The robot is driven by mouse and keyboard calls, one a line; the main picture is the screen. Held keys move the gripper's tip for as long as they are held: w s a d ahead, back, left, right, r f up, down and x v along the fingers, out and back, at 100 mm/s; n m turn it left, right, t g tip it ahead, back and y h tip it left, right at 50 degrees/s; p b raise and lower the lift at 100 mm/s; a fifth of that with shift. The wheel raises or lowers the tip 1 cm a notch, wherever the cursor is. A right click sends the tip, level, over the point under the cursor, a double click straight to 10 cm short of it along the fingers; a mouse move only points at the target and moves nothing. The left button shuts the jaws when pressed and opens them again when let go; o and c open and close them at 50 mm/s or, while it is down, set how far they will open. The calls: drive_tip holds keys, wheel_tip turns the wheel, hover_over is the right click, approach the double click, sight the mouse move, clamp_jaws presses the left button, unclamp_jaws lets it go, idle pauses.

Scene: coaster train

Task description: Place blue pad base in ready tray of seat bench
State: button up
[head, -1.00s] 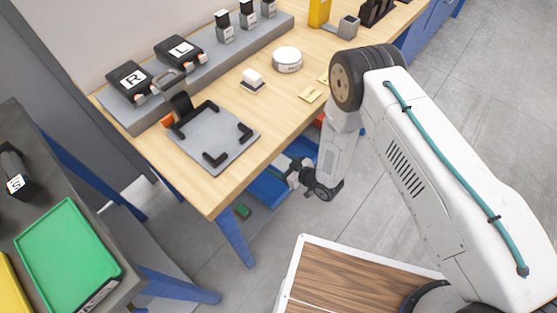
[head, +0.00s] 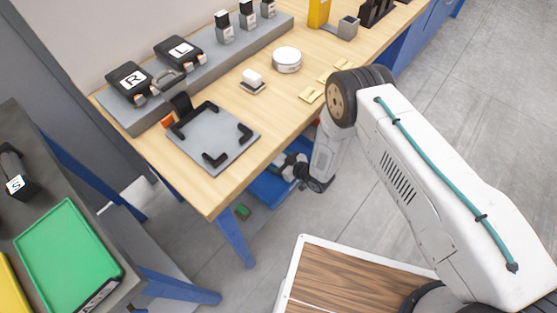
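I cannot make out a blue pad base for certain. A blue surface (head: 268,190) shows low down beneath the wooden bench (head: 180,165), partly hidden by the bench top. My gripper (head: 287,166) is at the bench's front edge, below the top and by that blue surface. Its fingers are small and partly hidden, so I cannot see whether they hold anything. A green tray (head: 65,258) with a dark label on its front lies empty on the dark table at left. A grey plate (head: 212,138) with black corner brackets lies bare on the bench. I cannot tell which is the ready tray.
A grey ledge along the back of the bench holds black blocks marked R (head: 130,80) and L (head: 180,52). A wood-topped platform (head: 350,277) is in front.

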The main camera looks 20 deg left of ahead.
drive_tip(key=shift+f, duration=0.45)
drive_tip(key=o, duration=1.2)
drive_tip(key=shift+s+d+f, duration=0.1)
drive_tip(key=shift+c, duration=0.2)
